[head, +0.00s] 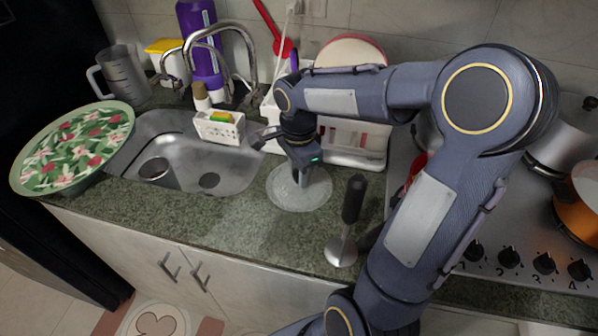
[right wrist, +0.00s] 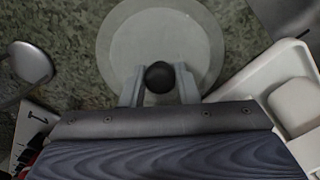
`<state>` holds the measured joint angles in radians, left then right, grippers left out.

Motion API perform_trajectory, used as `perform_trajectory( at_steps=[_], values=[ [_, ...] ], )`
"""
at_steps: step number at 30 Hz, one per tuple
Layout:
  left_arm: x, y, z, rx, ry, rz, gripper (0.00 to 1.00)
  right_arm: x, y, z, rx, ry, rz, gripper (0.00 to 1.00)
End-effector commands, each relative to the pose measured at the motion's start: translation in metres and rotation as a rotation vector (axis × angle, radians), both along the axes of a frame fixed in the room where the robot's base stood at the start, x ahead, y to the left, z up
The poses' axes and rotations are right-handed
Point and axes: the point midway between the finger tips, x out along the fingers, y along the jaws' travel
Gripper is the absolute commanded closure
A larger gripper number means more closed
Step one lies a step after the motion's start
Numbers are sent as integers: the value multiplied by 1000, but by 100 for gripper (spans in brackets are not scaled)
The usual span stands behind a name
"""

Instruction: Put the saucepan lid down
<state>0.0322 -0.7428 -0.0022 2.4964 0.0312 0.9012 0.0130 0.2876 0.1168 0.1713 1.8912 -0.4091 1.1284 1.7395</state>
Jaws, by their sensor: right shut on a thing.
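The saucepan lid (head: 290,199) is a round, pale, glassy disc with a dark knob (right wrist: 160,74). In the head view it is level at the counter between the sink and the stove; I cannot tell whether it touches the countertop. My right gripper (head: 301,176) points down from above the lid's middle. In the right wrist view its two fingers (right wrist: 160,84) are closed on either side of the knob, and the lid (right wrist: 125,45) spreads out beyond them. My left gripper is not in view.
The sink (head: 180,165) is to the left, the stove (head: 500,225) to the right. The counter's front strip (head: 230,222) is clear.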

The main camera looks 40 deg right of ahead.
Motion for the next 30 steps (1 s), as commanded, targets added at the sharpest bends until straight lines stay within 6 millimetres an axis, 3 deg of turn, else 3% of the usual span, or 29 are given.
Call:
perform_trajectory(
  at_steps=[12,13,17,25,30],
  values=[
    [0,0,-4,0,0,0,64,0,0,-8,0,-1,0,98],
    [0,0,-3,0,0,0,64,0,0,-6,0,-1,0,68],
    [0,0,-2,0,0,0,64,0,0,-6,1,0,0,51],
    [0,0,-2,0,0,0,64,0,0,-5,1,0,0,50],
    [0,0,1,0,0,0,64,1,0,8,0,-4,0,50]
  ],
)
